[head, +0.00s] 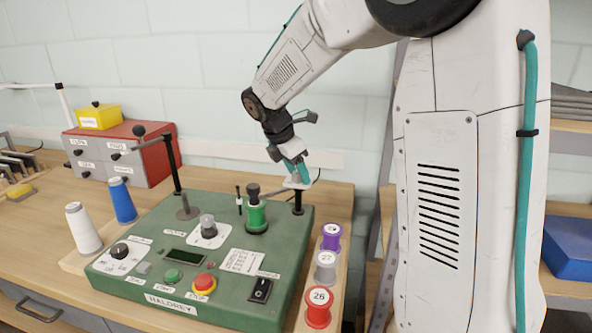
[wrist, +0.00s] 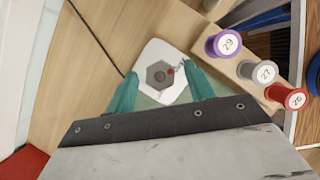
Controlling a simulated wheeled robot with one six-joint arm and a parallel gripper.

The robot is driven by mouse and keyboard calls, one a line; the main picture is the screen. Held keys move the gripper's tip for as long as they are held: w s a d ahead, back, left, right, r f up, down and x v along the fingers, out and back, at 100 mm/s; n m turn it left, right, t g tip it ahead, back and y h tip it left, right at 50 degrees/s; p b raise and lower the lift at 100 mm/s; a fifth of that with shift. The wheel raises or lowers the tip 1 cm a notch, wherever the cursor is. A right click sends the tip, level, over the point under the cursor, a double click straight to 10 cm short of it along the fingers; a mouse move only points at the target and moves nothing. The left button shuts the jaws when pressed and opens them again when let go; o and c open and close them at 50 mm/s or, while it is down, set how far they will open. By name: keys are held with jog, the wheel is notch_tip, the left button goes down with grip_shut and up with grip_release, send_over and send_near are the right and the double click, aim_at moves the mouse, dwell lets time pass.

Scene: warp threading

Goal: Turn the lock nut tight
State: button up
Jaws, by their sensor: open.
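The lock nut (wrist: 160,75) is a dark grey hexagon with a lighter round centre. It sits on a white rounded plate (wrist: 155,52), with a small red mark at its right side and lettering beside it. In the head view the plate (head: 297,184) is small, at the machine's far right corner, and the nut is mostly hidden by the fingers. My gripper (wrist: 161,72) has two teal fingers, open, one on each side of the nut in the wrist view. It also shows in the head view (head: 298,173), pointing down just above the plate. I cannot tell whether the fingers touch the nut.
The green machine (head: 160,262) carries a green spool (head: 256,216), knobs and buttons. Purple (head: 332,237), grey (head: 326,268) and red (head: 318,308) numbered spools stand on a wooden strip at its right.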

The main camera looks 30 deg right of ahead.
jog(key=c, duration=1)
